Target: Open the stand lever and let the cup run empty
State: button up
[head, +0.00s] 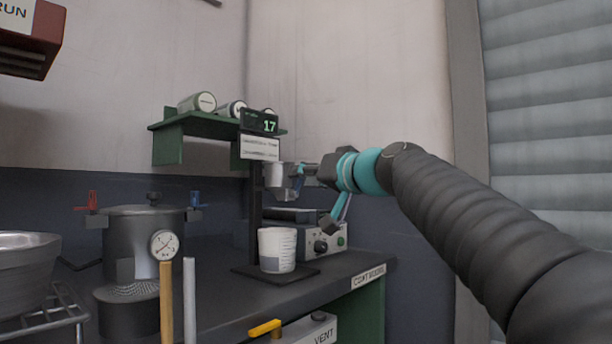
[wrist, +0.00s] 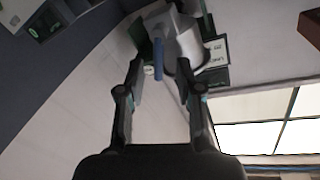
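A dark stand (head: 256,215) rises from the bench with a display reading 17 at its top. A grey-white stand cup (head: 274,176) is held at mid-height on it; in the wrist view the cup (wrist: 180,36) shows at the top. Its blue lever (wrist: 158,60) shows between my fingers, with a gap on both sides. My gripper (head: 301,180) is at the right side of the cup, open and empty. In the head view my fingers partly cover the lever. A white graduated beaker (head: 277,250) stands upright on the stand base below the cup; its contents are hidden.
A grey box with a knob (head: 321,246) sits behind the beaker. A green shelf with cans (head: 180,127) is on the wall above. A pressure pot with a gauge (head: 145,240) stands at left. A yellow-handled vent box (head: 265,328) is at the front.

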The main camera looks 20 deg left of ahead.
grip_shut()
jog(key=shift+w+d+f+m+p, duration=0.1)
jog(key=shift+w+d+m+p, duration=0.1)
jog(key=shift+m+p, duration=0.55)
grip_release()
jog(key=v, duration=1.2)
